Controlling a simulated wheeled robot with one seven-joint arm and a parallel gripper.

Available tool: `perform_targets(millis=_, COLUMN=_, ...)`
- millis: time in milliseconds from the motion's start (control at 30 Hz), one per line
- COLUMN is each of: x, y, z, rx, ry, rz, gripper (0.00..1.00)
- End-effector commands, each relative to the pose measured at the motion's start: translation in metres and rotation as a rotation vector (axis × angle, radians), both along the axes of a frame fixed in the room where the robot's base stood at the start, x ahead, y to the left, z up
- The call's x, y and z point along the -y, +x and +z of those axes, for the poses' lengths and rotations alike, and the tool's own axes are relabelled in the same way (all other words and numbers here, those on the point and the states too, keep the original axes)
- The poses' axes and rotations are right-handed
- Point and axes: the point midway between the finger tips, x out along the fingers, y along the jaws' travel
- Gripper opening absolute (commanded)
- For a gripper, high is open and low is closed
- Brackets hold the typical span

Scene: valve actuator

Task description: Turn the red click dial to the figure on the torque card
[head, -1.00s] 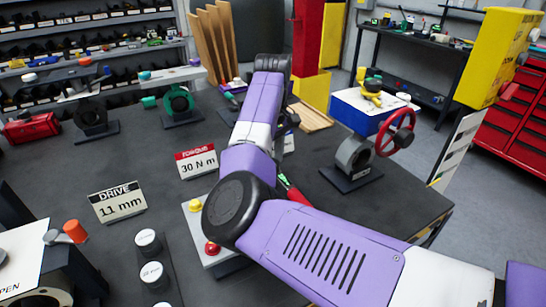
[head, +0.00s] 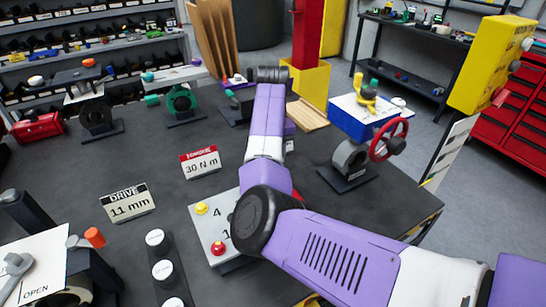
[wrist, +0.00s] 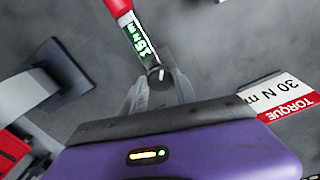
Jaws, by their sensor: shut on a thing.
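In the wrist view my gripper (wrist: 157,88) is shut on the plain end of a tool (wrist: 135,33). The tool has a dark shaft with a green-lit, unreadable marking and a red part (wrist: 118,6) at its far end, cut off by the frame. Whether this red part is the click dial I cannot tell. The torque card (head: 200,163) stands on the bench and reads 30 N m; it also shows upside down at the right of the wrist view (wrist: 282,98). In the head view my arm hides the gripper and most of the tool.
A drive card (head: 128,203) reads 11 mm. A pale panel (head: 208,232) with yellow and red buttons lies partly under my arm. White-topped cylinders (head: 162,270) stand at front left. A valve with a red handwheel (head: 389,140) stands at right. Bench between the cards is clear.

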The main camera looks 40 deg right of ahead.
Motion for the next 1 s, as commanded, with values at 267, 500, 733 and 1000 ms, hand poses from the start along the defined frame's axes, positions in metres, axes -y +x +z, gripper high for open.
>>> perform_targets(millis=267, x=-0.0003, y=0.0002, z=0.0004, rx=0.0, ry=0.0, rz=-0.039, gripper=0.0)
perform_targets(millis=500, x=-0.0003, y=0.0003, z=0.0003, rx=0.0, ry=0.0, rz=-0.039, gripper=0.0)
perform_targets(millis=733, x=-0.0002, y=0.0003, z=0.0003, rx=0.0, ry=0.0, rz=-0.039, gripper=0.56)
perform_targets(millis=1000, x=0.0, y=0.0002, z=0.0007, rx=0.001, ry=-0.001, rz=-0.038, gripper=0.56)
